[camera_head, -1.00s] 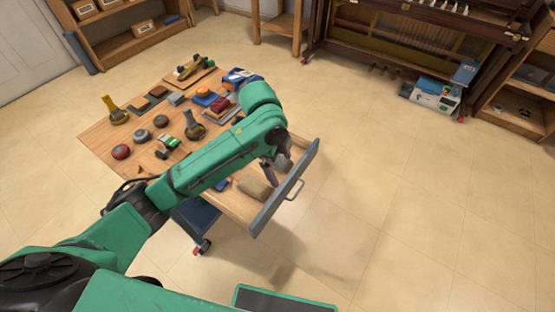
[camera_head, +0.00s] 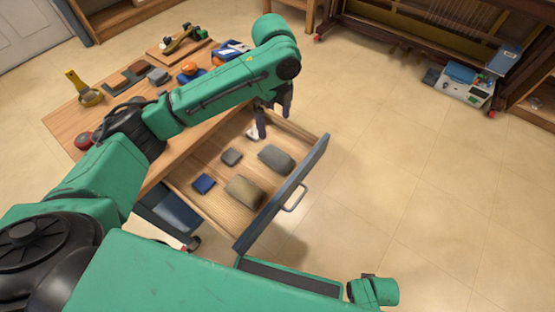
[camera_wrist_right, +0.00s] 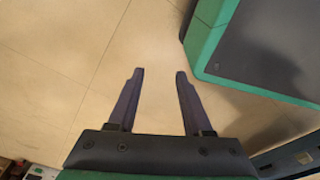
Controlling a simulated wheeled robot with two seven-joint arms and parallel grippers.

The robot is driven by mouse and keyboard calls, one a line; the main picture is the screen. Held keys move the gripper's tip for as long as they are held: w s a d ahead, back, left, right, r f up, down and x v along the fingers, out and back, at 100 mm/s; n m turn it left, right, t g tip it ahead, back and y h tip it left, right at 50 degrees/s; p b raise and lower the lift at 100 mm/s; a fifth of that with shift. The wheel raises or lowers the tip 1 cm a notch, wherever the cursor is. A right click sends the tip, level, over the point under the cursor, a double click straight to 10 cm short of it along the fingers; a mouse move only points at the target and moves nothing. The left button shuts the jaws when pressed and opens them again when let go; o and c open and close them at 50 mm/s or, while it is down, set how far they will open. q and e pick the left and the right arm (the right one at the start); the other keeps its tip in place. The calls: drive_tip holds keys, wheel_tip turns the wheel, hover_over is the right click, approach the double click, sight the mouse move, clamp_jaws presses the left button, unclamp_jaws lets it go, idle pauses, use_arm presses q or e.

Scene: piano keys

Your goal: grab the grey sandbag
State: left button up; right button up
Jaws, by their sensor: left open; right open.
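A dark grey sandbag (camera_head: 277,158) lies in the open drawer (camera_head: 213,211), towards its front panel. My left gripper (camera_head: 273,114) is open and empty over the drawer's far end, above and beyond the sandbag, not touching it. My arm hides part of the drawer's far side. A smaller grey block or bag (camera_head: 231,157) lies left of the sandbag. My right gripper (camera_wrist_right: 160,76) is open and empty in the right wrist view, over bare floor.
An olive-tan bag (camera_head: 243,190) and a small blue bag (camera_head: 204,184) share the drawer. The drawer front has a handle (camera_head: 294,197). Tools and blocks crowd the wooden tabletop (camera_head: 62,124). The floor (camera_head: 410,190) to the right is clear.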

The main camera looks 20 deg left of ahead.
use_arm(q)
drive_tip(key=f, duration=0.1)
drive_tip(key=b, duration=0.2)
hover_over(276, 153)
drive_tip(key=f, duration=0.7)
drive_tip(key=shift+a+f, duration=0.2)
drive_tip(key=shift+f, duration=0.1)
drive_tip(key=f+b, duration=0.2)
drive_tip(key=f, duration=0.4)
drive_tip(key=shift+d+f, duration=0.15)
drive_tip(key=shift+d, duration=0.05)
drive_tip(key=shift+f, duration=0.2)
drive_tip(key=shift+s+r, duration=0.1)
use_arm(e)
drive_tip(key=w+a+r, duration=0.2)
drive_tip(key=w+r, duration=0.3)
drive_tip(key=r, duration=0.3)
drive_tip(key=shift+w+a, duration=0.2)
drive_tip(key=shift+w, duration=0.2)
use_arm(q)
clamp_jaws()
